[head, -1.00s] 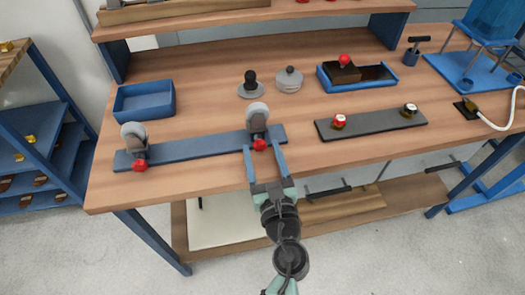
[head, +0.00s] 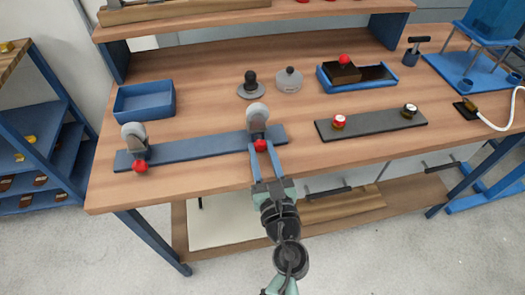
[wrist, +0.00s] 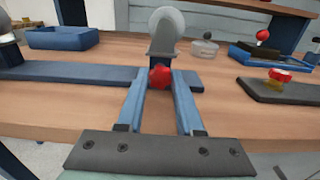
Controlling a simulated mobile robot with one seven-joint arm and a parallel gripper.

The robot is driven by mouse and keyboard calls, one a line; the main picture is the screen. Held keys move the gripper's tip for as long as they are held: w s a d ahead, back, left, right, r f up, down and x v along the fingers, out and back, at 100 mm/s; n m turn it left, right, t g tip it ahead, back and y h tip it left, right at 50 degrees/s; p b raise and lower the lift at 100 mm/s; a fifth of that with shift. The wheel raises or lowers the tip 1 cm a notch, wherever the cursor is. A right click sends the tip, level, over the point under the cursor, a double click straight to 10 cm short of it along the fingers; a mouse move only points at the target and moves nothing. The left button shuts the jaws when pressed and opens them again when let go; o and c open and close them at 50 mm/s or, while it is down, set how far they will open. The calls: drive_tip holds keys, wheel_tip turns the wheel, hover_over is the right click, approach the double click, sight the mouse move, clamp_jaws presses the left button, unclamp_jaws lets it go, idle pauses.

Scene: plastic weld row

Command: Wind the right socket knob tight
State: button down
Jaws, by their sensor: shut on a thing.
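The right socket knob (head: 260,145) is red and sits on the front of the right grey socket (head: 257,115), which stands on the right part of a long blue-grey board (head: 200,149). My gripper (head: 263,149) reaches in from the front with one blue finger on each side of this knob and is shut on it. In the wrist view the red knob (wrist: 160,76) shows between the fingertips, with the round grey socket (wrist: 165,33) behind it. The left socket (head: 134,140) with its own red knob (head: 139,166) stands at the board's left end.
A blue bin (head: 145,101) stands behind the board. A black-knobbed piece (head: 250,86) and a grey round pot (head: 289,81) stand behind the right socket. A dark board (head: 370,125) with a red knob and a black-and-white knob lies to the right. The table's front edge is close below my gripper.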

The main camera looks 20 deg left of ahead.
drive_tip(key=m+p, duration=0.2)
drive_tip(key=m, duration=0.1)
drive_tip(key=shift+r, duration=0.15)
drive_tip(key=shift+f+m+p, duration=0.2)
drive_tip(key=shift+m+p, duration=1.3)
drive_tip(key=shift+m, duration=0.7)
drive_tip(key=c, duration=0.5)
unclamp_jaws()
drive_tip(key=shift+c, duration=0.2)
